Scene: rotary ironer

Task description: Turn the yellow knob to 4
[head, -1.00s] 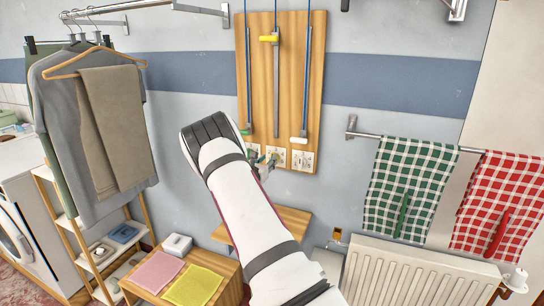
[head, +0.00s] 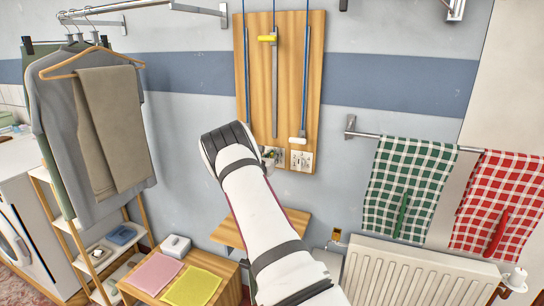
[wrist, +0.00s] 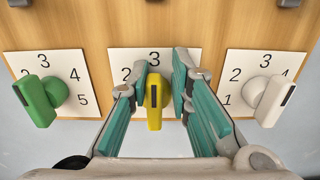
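The yellow knob (wrist: 154,100) is on the middle white dial plate (wrist: 115,56) in the wrist view. It stands upright, its dark pointer line below the number 3. A 2 shows left of the 3; other numbers are partly hidden by the fingers. My gripper (wrist: 161,66) is open, one teal-padded finger on each side of the knob. A gap shows on the right side; the left finger is closer, and I cannot tell whether it touches. In the head view my arm covers most of the gripper and the knob.
A green knob (wrist: 38,100) is on the left plate and a white knob (wrist: 274,100) on the right plate, close outside my fingers. The wooden board (head: 257,80) carries rods with a yellow slider (head: 267,39) and a white one (head: 298,140). A wooden shelf (head: 292,222) is below.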

